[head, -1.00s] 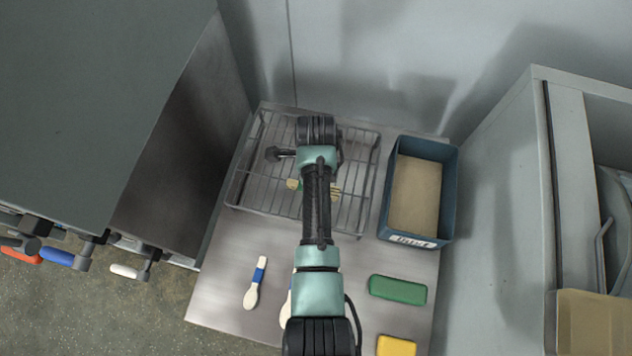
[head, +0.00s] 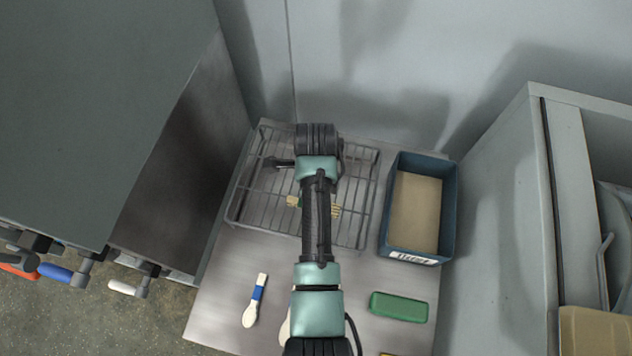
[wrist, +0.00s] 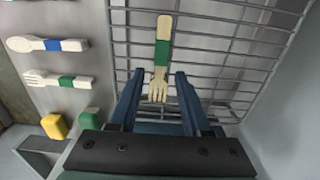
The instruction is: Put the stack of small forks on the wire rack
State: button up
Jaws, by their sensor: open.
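A wooden fork stack with a green band (wrist: 162,52) lies on the wire rack (wrist: 230,45), seen in the wrist view; how many forks it holds I cannot tell. In the head view its ends, including the tines (head: 336,212), show on both sides of my arm over the rack (head: 270,217). My gripper (wrist: 157,77) is open in the wrist view, with its fingers apart on either side of the tine end and a gap on each side. In the head view my arm hides the gripper and the middle of the stack.
A spoon with a blue band (head: 255,300) lies on the metal table (head: 220,320), with a green block (head: 399,307) to the right. A blue bin (head: 418,255) stands right of the rack. Another green-banded fork (wrist: 58,80) and a yellow block (wrist: 54,126) show in the wrist view.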

jog(key=w+r+n+t, duration=0.4)
jog(key=w+r+t, duration=0.1)
jog(key=r, duration=0.8)
jog(key=w+r+n+t, duration=0.3)
jog(key=w+r+t, duration=0.1)
jog(key=r, duration=0.9)
jog(key=w+r+n+t, duration=0.4)
jog(key=w+r+t, duration=0.1)
jog(key=r, duration=0.8)
jog(key=s+a+r+n+t, duration=0.1)
jog(key=s+r+n+t, duration=0.15)
jog(key=r, duration=0.55)
jog(key=s+r+n+t, duration=0.2)
jog(key=r+t, duration=0.2)
jog(key=r, duration=0.4)
jog(key=s+a+r+n+t, duration=0.1)
jog(key=s+r+n+t, duration=0.5)
jog(key=s+r, duration=0.7)
notch_tip(320, 180, up, 3)
jog(key=shift+a+f+t, duration=0.15)
jog(key=shift+a+t, duration=0.15)
jog(key=shift+t, duration=0.15)
